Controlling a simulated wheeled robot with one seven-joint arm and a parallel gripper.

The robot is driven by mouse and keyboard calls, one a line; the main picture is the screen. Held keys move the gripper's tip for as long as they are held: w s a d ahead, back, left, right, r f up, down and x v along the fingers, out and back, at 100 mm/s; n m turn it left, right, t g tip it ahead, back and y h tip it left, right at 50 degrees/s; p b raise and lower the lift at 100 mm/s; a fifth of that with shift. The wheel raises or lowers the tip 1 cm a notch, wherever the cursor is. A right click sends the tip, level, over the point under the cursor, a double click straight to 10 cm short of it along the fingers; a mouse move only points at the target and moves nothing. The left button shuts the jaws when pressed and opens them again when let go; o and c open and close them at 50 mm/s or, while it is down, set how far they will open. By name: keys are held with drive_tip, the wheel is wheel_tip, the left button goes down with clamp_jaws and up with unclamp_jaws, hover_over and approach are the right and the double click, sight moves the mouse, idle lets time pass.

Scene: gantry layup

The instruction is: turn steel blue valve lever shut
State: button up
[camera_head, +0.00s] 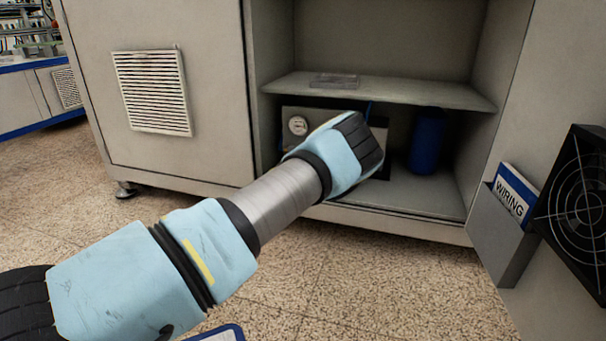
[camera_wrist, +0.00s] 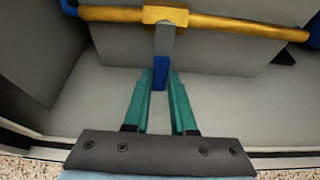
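The valve lever has a flat grey stem and a steel blue grip (camera_wrist: 160,74). In the wrist view it stands across the yellow pipe (camera_wrist: 240,23), joined at a brass-coloured valve body (camera_wrist: 165,15). My gripper (camera_wrist: 160,80) has two teal fingers, one on each side of the blue grip. Narrow gaps seem to show between the fingers and the grip, so the gripper looks open around it. In the head view my arm reaches into the lower cabinet bay, and my wrist hides the gripper, lever and pipe.
A shelf (camera_head: 400,92) crosses the bay above my wrist, with a clear flat tray (camera_head: 334,80) on it. A dark blue cylinder (camera_head: 427,142) stands at right in the bay, a gauge (camera_head: 298,125) at left. An open door with a wiring pocket (camera_head: 500,235) and fan (camera_head: 580,205) is at right.

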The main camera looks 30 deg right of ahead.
drive_tip(key=o, duration=0.5)
drive_tip(key=shift+c, duration=0.2)
drive_tip(key=p+v, duration=0.4)
drive_tip(key=v, duration=0.6)
drive_tip(key=shift+s+a+r+p, duration=0.15)
drive_tip(key=shift+s+a+p, duration=0.15)
drive_tip(key=shift+p, duration=0.1)
